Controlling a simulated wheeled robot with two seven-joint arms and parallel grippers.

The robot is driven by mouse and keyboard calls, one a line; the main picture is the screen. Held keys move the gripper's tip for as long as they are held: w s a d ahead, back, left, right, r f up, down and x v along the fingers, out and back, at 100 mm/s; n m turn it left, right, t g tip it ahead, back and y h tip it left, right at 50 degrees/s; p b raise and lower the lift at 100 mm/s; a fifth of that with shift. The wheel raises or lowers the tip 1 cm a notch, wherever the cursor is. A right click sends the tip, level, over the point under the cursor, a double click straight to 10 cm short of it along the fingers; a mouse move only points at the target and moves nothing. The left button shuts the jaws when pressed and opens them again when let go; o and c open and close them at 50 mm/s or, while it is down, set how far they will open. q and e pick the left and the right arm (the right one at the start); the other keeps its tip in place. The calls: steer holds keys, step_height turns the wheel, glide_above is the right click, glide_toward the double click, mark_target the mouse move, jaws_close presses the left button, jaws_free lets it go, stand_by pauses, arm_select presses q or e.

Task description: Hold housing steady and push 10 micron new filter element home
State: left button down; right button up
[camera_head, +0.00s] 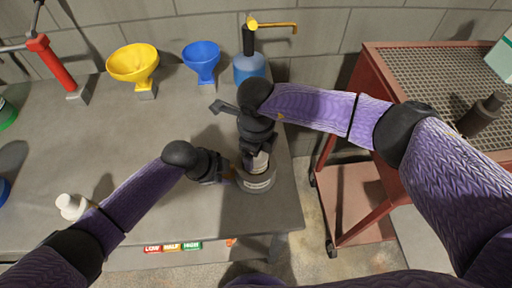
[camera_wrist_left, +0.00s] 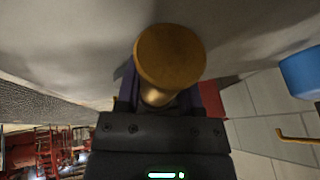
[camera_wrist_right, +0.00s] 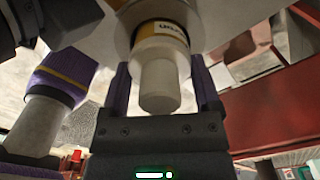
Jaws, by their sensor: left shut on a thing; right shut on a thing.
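The housing (camera_head: 258,184) is a grey, round cup with a pale label, standing near the bench's front right corner. My left gripper (camera_head: 231,174) is shut on a brass-coloured round fitting (camera_wrist_left: 170,58) at the housing's left side. The white filter element (camera_head: 261,163) is upright over the housing's mouth, its lower end seemingly inside; how deep I cannot tell. My right gripper (camera_head: 258,150) is shut on its upper end from above. In the right wrist view the element (camera_wrist_right: 160,80) sits between the fingers and shows a yellow-edged label; the housing's rim is hard to make out.
The grey bench (camera_head: 130,160) ends just right of the housing. A yellow funnel (camera_head: 134,63), a blue funnel (camera_head: 202,58) and a blue pump bottle (camera_head: 249,68) stand at the back. A white bottle (camera_head: 72,206) is front left. A red cart (camera_head: 380,75) stands right.

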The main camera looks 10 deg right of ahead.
steer(key=shift+f, duration=0.6)
steer(key=o, duration=1.2)
steer(key=shift+o, duration=0.2)
step_height(320, 180, up, 12)
arm_select(q)
steer(key=shift+c, duration=0.7)
jaws_free()
steer(key=shift+r, duration=0.1)
